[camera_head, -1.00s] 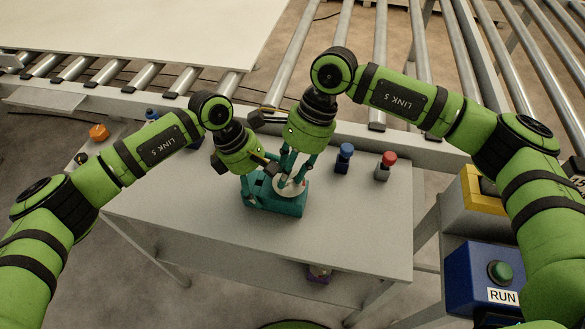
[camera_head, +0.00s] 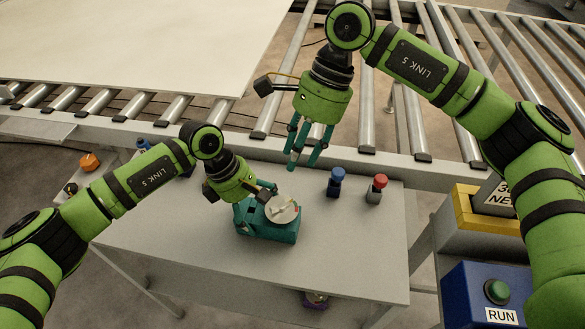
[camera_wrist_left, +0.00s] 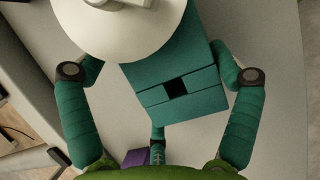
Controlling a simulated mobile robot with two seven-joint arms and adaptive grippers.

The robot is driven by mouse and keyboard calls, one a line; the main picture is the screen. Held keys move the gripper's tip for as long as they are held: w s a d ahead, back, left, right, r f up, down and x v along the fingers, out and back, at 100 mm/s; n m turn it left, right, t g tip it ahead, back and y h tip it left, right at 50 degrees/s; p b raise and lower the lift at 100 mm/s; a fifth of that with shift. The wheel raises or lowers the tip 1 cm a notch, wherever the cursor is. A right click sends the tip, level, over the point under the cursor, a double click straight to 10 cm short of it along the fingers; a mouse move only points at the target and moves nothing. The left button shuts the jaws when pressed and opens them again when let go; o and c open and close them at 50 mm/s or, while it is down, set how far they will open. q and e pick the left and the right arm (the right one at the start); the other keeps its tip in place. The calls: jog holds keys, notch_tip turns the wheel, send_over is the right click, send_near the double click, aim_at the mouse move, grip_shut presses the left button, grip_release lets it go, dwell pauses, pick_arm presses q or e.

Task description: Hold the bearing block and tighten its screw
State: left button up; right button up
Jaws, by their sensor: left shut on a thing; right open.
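The teal bearing block (camera_head: 268,230) sits on the grey table. Its screw has a wide pale round head with a raised bar (camera_head: 282,209) on top. My right gripper (camera_head: 303,160) is open and empty, raised above and behind the block, clear of the screw.
A blue-topped bottle (camera_head: 335,183) and a red-topped bottle (camera_head: 376,190) stand right of the block. An orange item (camera_head: 90,161) is at the far left. A roller conveyor (camera_head: 385,80) runs behind the table. A blue RUN box (camera_head: 485,295) is at lower right. The table front is clear.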

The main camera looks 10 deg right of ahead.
aim_at(281, 202)
jog(key=shift+d+r, duration=0.15)
jog(key=shift+r, duration=0.25)
jog(key=shift+d+f, duration=0.1)
jog(key=shift+f, duration=0.05)
jog(key=x, duration=1.2)
jog(key=shift+d, duration=0.1)
grip_shut()
